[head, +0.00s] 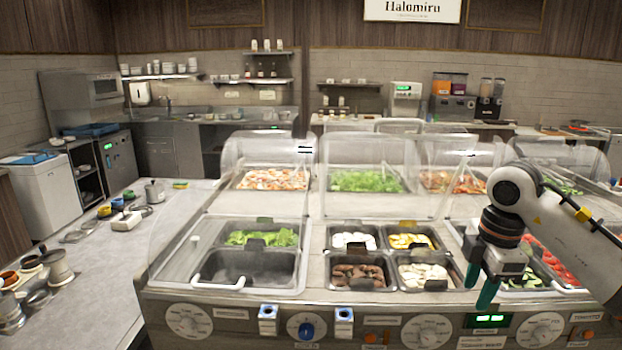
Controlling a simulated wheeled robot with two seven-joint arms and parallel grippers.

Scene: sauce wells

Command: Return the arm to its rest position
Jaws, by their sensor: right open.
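My right arm comes in from the right in the head view. Its gripper (480,287) hangs with teal fingertips pointing down, open, with nothing seen between the fingers. It is over the front right part of the serving counter, in front of the wells with sliced tomato (553,262) and cucumber, and just right of the well of pale slices (423,274). It hides part of the counter there. My left gripper is not in view.
The counter front (250,325) has knobs and a green display. Clear sneeze guards (365,165) stand behind the front wells. An empty dark well (245,267) is at front left. A grey table (95,275) with pots and cups is at left.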

